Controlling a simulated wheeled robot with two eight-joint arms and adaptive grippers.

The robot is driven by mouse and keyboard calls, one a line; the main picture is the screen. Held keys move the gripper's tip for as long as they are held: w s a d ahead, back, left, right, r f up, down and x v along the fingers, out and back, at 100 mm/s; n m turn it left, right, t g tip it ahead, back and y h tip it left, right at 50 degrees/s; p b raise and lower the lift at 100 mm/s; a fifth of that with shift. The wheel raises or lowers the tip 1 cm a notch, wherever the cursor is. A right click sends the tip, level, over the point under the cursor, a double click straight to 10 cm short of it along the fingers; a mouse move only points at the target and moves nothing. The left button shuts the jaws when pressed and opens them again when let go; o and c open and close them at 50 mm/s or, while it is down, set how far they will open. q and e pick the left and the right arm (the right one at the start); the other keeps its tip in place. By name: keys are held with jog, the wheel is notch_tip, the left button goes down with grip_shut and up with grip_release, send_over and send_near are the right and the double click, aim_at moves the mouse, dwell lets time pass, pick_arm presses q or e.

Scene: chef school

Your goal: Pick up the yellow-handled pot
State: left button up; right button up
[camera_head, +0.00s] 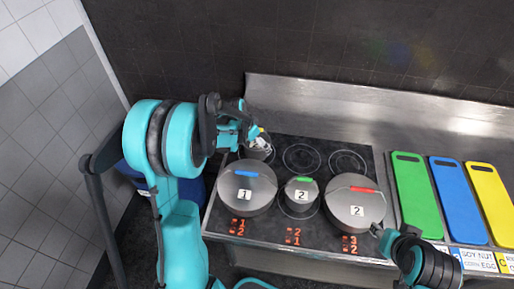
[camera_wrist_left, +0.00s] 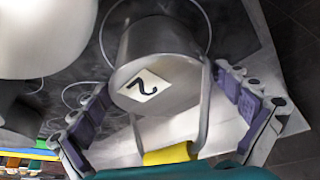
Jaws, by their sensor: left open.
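The yellow-handled pot (camera_wrist_left: 160,50) is a small grey metal pot with a white label reading 2. It fills the middle of the left wrist view, and its yellow handle grip (camera_wrist_left: 168,154) is at the bottom, close to the gripper's palm. My left gripper (camera_wrist_left: 163,85) is open, with one finger on each side of the pot's handle. In the head view my left gripper (camera_head: 252,133) is at the back left corner of the stove and mostly hides the pot (camera_head: 260,151). My right gripper (camera_head: 382,234) is at the lower right, and its fingers are too small to read.
A blue-handled pot (camera_head: 247,197), a small green-handled pot (camera_head: 301,203) and a red-handled pot (camera_head: 356,212) stand on the front of the black stove (camera_head: 270,234). Green (camera_head: 417,200), blue (camera_head: 459,205) and yellow (camera_head: 491,195) boards lie at the right. The back middle burners are bare.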

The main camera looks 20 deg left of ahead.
pick_arm(q)
jog(key=shift+w+f, duration=0.3)
jog(key=shift+f, duration=0.15)
jog(key=shift+s+d+r, duration=0.1)
jog(key=shift+s, duration=0.05)
jog(key=c, duration=1.3)
jog(key=shift+r, duration=0.1)
